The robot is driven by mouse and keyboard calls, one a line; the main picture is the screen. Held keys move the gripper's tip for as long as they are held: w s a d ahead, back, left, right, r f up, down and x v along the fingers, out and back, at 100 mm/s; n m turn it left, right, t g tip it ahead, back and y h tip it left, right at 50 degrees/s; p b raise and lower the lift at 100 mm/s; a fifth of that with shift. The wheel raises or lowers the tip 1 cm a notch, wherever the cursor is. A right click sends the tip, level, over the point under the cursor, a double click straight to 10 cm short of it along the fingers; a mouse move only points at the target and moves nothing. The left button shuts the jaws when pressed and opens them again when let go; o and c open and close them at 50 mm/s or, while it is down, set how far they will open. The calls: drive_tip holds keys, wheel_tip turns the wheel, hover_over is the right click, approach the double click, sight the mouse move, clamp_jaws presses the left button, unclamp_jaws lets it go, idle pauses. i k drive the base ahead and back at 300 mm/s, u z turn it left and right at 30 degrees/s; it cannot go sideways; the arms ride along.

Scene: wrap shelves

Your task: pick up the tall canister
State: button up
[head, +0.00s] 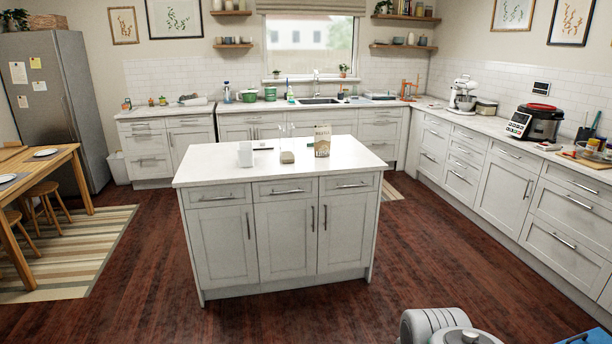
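I cannot make out for sure which thing is the tall canister. A white upright container (245,154) stands on the left part of the white island top (215,173). A tan and brown upright package (322,140) with lettering stands to its right. A small beige item (287,157) sits between them, with a clear, hard to see object behind it. A slim bluish-white upright item (227,92) stands on the back counter. My gripper is not in view; only grey and white parts of my arm show at the bottom right.
The island stands mid-room with wooden floor (420,245) open around it. A counter (480,123) runs along the right wall, bearing a mixer (462,94) and a red-lidded cooker (541,121). A wooden table (62,160) and stools are at left.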

sight(286, 131)
drive_tip(key=i, duration=3.1)
drive_tip(key=u, duration=2.05)
